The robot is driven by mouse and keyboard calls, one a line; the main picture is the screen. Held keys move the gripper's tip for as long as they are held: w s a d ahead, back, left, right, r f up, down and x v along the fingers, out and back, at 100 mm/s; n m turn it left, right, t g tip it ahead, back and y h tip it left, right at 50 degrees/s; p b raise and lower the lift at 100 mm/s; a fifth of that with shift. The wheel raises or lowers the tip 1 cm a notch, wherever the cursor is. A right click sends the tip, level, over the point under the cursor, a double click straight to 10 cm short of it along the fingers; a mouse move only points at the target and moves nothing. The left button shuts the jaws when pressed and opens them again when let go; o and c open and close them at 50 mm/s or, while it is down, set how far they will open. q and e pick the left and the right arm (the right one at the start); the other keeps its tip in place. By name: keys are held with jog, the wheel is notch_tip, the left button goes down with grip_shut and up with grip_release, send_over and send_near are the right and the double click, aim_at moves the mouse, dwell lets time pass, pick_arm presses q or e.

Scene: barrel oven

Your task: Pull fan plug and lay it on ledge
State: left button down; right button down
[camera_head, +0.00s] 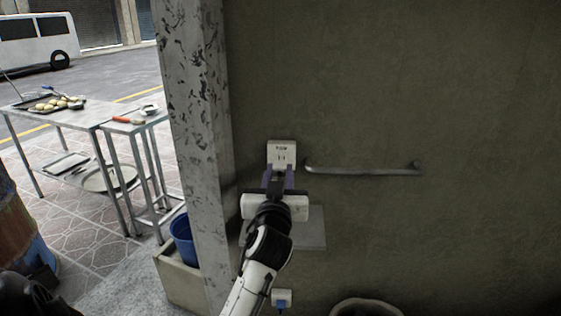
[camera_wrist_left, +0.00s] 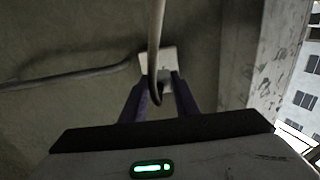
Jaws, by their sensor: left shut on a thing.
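A white wall socket (camera_head: 282,153) with a small label is on the dark green wall. My left gripper (camera_head: 280,178) is just below the socket's face, its fingers pointing at the wall. In the left wrist view the fingers (camera_wrist_left: 158,88) are shut on the fan plug (camera_wrist_left: 155,92), mostly hidden by its cord (camera_wrist_left: 156,35). The pale socket plate (camera_wrist_left: 152,62) shows right behind it. I cannot tell whether the plug's pins are in the socket. The grey ledge (camera_head: 314,228) sticks out from the wall below, partly behind my left wrist. My right gripper is not in view.
A metal bar (camera_head: 365,170) runs along the wall right of the socket. A second socket with a blue plug (camera_head: 281,299) is low down. A concrete pillar (camera_head: 198,130) stands on the left, with a blue bucket (camera_head: 183,240) and metal tables (camera_head: 90,118) beyond.

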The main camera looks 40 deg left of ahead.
pick_arm(q)
jog(key=shift+v, duration=0.85)
jog(key=shift+d+f, duration=0.1)
jog(key=shift+f, duration=0.05)
